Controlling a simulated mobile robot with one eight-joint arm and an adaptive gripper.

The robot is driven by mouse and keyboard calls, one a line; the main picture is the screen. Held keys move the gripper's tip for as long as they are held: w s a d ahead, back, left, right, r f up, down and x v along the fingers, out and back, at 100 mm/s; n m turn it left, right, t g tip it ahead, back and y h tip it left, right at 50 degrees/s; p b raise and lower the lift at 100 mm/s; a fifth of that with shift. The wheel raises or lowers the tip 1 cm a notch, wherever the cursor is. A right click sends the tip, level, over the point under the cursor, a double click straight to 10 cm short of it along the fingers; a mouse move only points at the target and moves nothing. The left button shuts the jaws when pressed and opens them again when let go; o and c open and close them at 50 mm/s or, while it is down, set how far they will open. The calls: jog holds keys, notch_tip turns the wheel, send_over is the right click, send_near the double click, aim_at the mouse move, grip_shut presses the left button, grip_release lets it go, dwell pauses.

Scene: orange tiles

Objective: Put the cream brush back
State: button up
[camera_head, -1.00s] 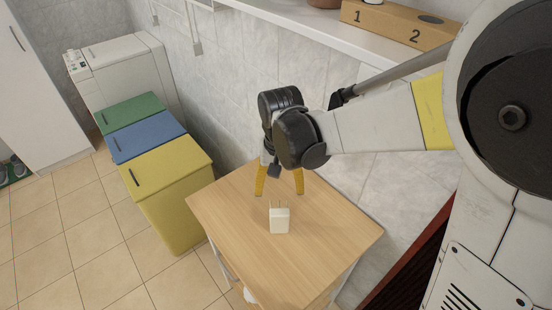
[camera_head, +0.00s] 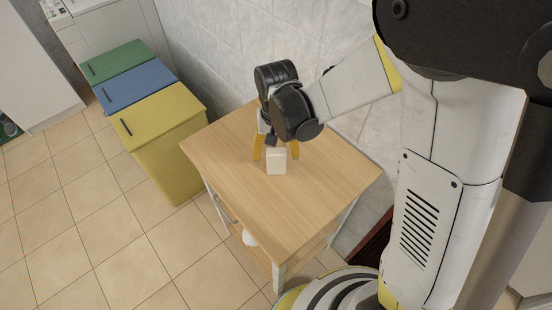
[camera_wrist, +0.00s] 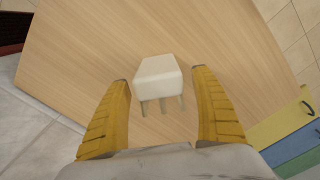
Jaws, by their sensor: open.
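The cream brush (camera_head: 276,163) is a small pale block on the wooden table top. In the wrist view the open fingertips of my gripper (camera_wrist: 161,79) flank the block, with a clear gap on both sides. The place where the brush belongs cannot be made out in the current frames.
Yellow (camera_head: 165,120), blue (camera_head: 135,86) and green (camera_head: 116,60) bins stand to the left. A tiled wall (camera_head: 225,45) rises behind.

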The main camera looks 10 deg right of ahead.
jog(key=shift+r, duration=0.1)
jog(key=c, duration=1.4)
